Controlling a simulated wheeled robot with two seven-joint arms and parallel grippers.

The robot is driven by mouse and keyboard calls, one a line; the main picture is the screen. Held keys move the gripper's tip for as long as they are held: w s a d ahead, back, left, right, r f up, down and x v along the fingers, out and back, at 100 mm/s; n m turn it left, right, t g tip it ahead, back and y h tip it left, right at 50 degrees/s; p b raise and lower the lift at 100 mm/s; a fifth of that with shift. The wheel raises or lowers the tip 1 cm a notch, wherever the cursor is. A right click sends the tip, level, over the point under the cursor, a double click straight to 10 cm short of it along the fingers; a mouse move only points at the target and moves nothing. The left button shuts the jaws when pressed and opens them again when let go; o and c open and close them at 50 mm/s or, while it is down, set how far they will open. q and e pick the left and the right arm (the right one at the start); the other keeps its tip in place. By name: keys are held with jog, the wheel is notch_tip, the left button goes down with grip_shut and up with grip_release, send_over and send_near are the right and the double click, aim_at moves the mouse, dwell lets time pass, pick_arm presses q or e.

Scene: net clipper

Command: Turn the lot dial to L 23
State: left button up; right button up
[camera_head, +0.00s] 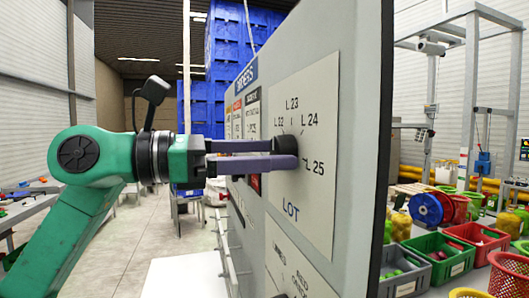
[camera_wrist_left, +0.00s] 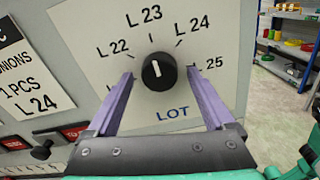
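The lot dial (camera_wrist_left: 158,71) is a round black knob with a white pointer line, on a pale plate marked LOT. In the left wrist view its pointer stands roughly upright, near the L 23 mark (camera_wrist_left: 143,15); the exact angle is hard to tell. My left gripper (camera_wrist_left: 163,76) is open, with one purple finger on each side of the knob and a gap showing on both sides. In the head view the dial (camera_head: 287,145) is partly hidden by the left gripper (camera_head: 284,154), whose fingers reach to the panel face. My right gripper is not in view.
The plate also has L 22, L 24 and L 25 marks. A card (camera_wrist_left: 22,75) reading L 24 and red buttons (camera_wrist_left: 72,131) are left of the plate. In the head view, crates (camera_head: 415,262) stand right of the panel and blue crates (camera_head: 228,60) are stacked behind it.

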pick_arm(q)
jog(key=b+v, duration=0.4)
jog(key=v, duration=1)
jog(key=shift+a, duration=0.3)
jog(key=shift+s+r, duration=0.1)
jog(key=shift+s, duration=0.05)
